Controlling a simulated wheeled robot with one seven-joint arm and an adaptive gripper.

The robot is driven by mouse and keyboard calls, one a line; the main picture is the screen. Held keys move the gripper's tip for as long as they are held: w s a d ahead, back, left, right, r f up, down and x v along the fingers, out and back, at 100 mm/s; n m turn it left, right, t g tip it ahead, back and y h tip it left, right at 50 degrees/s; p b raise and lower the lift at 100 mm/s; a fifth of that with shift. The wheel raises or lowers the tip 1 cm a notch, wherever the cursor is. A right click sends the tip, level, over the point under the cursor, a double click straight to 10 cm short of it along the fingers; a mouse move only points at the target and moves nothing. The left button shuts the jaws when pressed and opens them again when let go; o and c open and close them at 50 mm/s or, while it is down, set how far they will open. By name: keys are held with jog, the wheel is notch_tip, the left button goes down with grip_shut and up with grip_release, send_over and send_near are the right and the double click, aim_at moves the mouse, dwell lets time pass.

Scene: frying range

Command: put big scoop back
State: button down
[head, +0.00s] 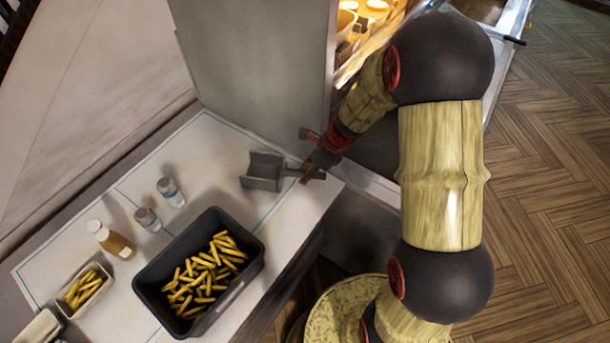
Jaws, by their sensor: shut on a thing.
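The big scoop (265,171) is a grey metal scoop with an open, squared pan and a short handle. It is at the right end of the white counter, in front of the grey panel. My gripper (310,168) is shut on its handle at the scoop's right side. The fingers are small and partly dark in this view. I cannot tell whether the scoop touches the counter or is held just above it.
A black bin (248,262) of fries stands on the white counter (130,185). Two small shakers (171,192), a sauce bottle (110,239) and a small tray of fries (85,289) are left of it. A tall grey panel (255,70) rises behind the scoop.

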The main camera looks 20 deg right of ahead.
jog(key=shift+f, duration=0.25)
jog(key=c, duration=1.6)
grip_release()
jog(key=v, duration=1.2)
